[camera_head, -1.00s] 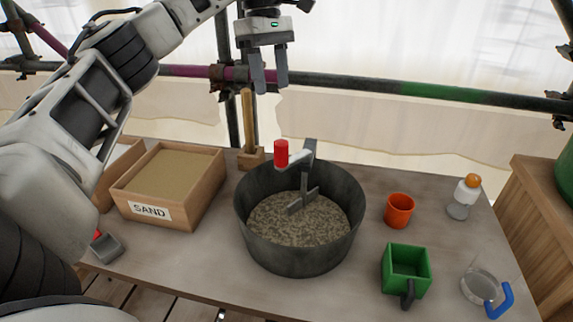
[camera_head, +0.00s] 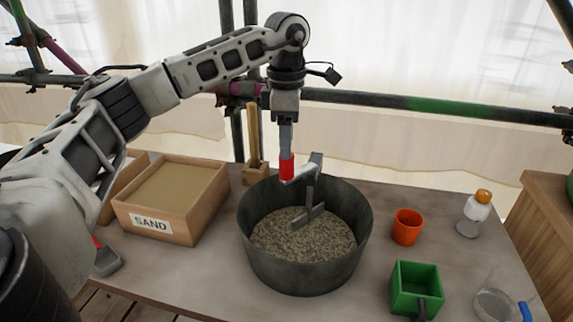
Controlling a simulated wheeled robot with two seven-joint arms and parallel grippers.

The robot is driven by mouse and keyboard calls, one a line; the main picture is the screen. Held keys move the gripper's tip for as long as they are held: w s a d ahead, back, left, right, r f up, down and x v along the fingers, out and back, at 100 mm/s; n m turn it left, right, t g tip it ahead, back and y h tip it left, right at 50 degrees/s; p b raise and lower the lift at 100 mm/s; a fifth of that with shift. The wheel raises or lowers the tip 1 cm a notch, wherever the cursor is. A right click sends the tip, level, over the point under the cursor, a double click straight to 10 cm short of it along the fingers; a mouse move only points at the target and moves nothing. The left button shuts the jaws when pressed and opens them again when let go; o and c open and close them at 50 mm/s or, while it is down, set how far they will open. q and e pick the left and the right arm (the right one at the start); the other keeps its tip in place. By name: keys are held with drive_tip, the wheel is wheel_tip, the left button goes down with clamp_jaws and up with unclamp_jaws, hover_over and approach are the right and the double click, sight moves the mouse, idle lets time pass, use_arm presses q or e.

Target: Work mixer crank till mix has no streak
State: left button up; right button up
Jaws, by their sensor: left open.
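The mixer is a dark grey round tub (camera_head: 305,277) standing on the table, with a speckled grey-brown mix (camera_head: 290,240) inside. A grey paddle and bent crank arm (camera_head: 313,180) rise from the mix. The crank's red handle (camera_head: 287,170) stands upright at the tub's back left rim. My left gripper (camera_head: 286,150) points straight down at the red handle, its fingers at the handle's top. It is open; whether the fingers touch the handle I cannot tell. No clear streak shows in the mix. My right gripper is not in view.
A wooden box of sand (camera_head: 170,200) stands left of the tub, with a wooden-handled tool (camera_head: 254,150) behind. An orange cup (camera_head: 407,227), a green square container (camera_head: 416,288), a clear jug (camera_head: 494,304) and an orange-capped bottle (camera_head: 474,213) stand right. Scaffold pipes cross behind the table.

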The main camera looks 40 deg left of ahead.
sight(287, 164)
use_arm(q)
wheel_tip(287, 164, down, 6)
drive_tip(key=shift+f, duration=0.15)
drive_tip(key=shift+c, duration=0.3)
clamp_jaws()
